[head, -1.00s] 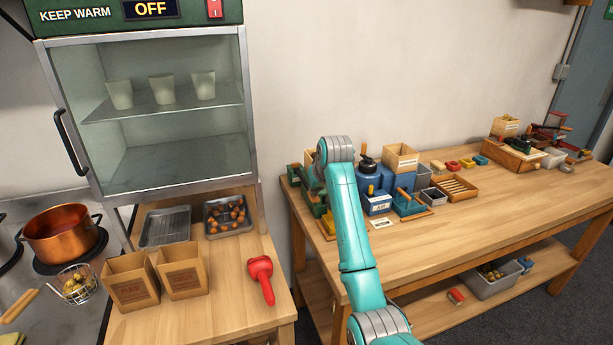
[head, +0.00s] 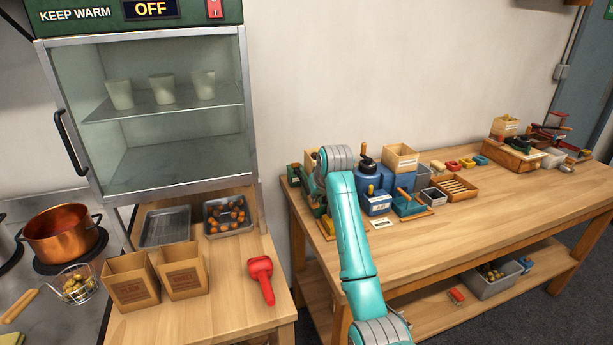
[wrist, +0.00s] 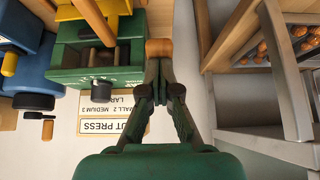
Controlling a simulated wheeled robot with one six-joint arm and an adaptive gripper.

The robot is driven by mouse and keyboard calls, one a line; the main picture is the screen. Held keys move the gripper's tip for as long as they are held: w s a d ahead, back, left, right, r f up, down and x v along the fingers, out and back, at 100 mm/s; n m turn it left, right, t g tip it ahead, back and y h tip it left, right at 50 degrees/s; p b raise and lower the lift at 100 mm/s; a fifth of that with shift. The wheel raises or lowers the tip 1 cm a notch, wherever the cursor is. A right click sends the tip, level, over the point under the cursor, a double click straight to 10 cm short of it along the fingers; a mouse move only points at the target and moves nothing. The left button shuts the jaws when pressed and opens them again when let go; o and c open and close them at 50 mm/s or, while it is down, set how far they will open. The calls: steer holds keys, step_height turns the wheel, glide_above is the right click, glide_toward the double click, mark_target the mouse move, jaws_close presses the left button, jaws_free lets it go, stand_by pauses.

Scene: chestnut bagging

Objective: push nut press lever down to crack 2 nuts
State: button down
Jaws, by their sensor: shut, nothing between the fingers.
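The green nut press (wrist: 98,62) fills the upper left of the wrist view, with a paper label (wrist: 100,115) reading "UT PRESS" beside it. A brown wooden lever knob (wrist: 160,47) shows right at the tips of my gripper (wrist: 161,72). The fingers are shut with nothing between them, and the knob lies just beyond or against them; contact is unclear. In the head view my arm hides the gripper and most of the press; only green parts show at the right bench's left end. No nuts are visible in the press.
A blue device (wrist: 25,65) stands beside the press. The left counter holds a tray of chestnuts (head: 227,214), paper bags (head: 131,281) and a red scoop-like tool (head: 261,277). A wooden tray (head: 456,188) lies on the right bench; its front middle is clear.

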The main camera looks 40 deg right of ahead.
steer(key=shift+f, duration=0.65)
step_height(320, 180, up, 10)
steer(key=w, duration=0.1)
steer(key=shift+w+d, duration=0.2)
steer(key=shift+w, duration=0.05)
steer(key=shift+r, duration=0.1)
steer(key=shift+r, duration=0.1)
stand_by(0.3)
step_height(320, 180, up, 5)
steer(key=shift+f, duration=0.1)
stand_by(0.4)
steer(key=shift+s, duration=0.1)
stand_by(0.4)
